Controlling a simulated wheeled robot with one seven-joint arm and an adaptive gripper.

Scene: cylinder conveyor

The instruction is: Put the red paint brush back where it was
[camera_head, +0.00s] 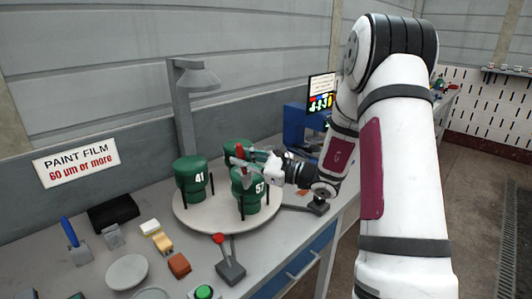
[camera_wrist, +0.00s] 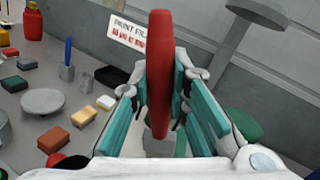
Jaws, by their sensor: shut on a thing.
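The red paint brush (camera_wrist: 160,75) is between the fingers of my gripper (camera_wrist: 162,105) in the wrist view. My gripper is shut on it, and its red handle stands roughly upright in that picture. In the head view my gripper (camera_head: 245,160) is above the turntable, by the green cylinders, with the red brush (camera_head: 240,152) at its tip. A small grey holder (camera_head: 113,237) with no brush showing in it stands on the bench at the left. It also shows in the wrist view (camera_wrist: 86,82). The brush's lower end is hard to make out.
A blue brush (camera_head: 69,231) stands in another grey holder (camera_head: 80,255). Green cylinders marked 41 (camera_head: 191,180) and 57 (camera_head: 248,190) stand on a round turntable (camera_head: 193,222). A lamp (camera_head: 185,100) rises behind. A red-knobbed lever (camera_head: 230,268) and small blocks are in front.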

